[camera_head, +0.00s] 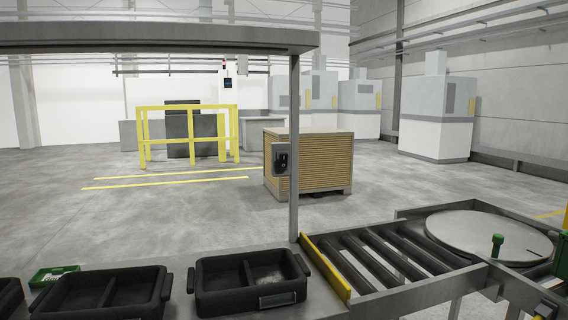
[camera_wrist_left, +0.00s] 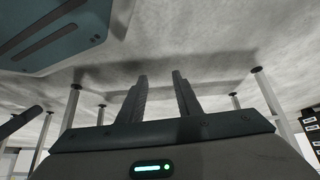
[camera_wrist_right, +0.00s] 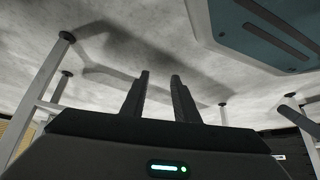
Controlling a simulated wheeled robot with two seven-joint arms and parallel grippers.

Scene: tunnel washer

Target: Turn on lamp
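No lit lamp can be made out. A long grey overhead fixture (camera_head: 150,38) runs across the top left of the head view, and I cannot tell whether it holds the lamp. A small grey box (camera_head: 281,158) with a dark face, perhaps a switch, is on the upright post (camera_head: 294,120) below it. My left gripper (camera_wrist_left: 160,76) shows in its wrist view with its fingers apart and nothing between them. My right gripper (camera_wrist_right: 160,75) also has its fingers apart and empty. Neither gripper shows in the head view; both wrist views show the floor and table legs.
Black divided trays (camera_head: 250,280) stand along the grey bench at the front. A green tray (camera_head: 54,275) lies behind them. A roller conveyor (camera_head: 375,262) with a yellow bar (camera_head: 326,268) and a round plate (camera_head: 490,236) are at right. A slatted crate (camera_head: 325,160) stands beyond the post.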

